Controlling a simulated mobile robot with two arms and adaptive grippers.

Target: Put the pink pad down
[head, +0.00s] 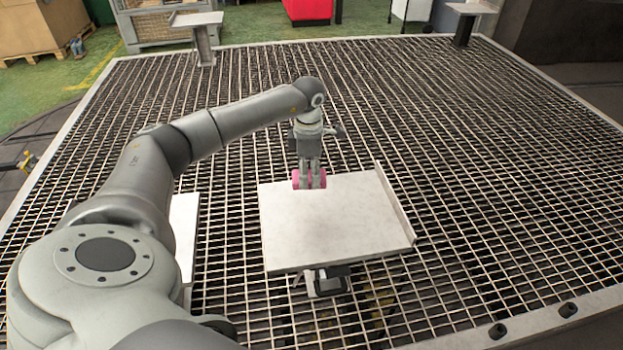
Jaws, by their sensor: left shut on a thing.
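The pink pad (296,180) is a small pink piece between the fingers of my left gripper (309,181). The fingers cover part of it. My left gripper points down and is shut on the pad, over the far part of a pale square plate (335,225). I cannot tell whether the pad touches the plate or hangs just above it. My right gripper is not in view.
The pale plate has a raised lip (394,205) on its right side, and its near part is bare. Another pale plate (184,235) is partly hidden behind my left arm. The metal grating (480,180) around is mostly clear. Pale stands (203,45) are at the far edge.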

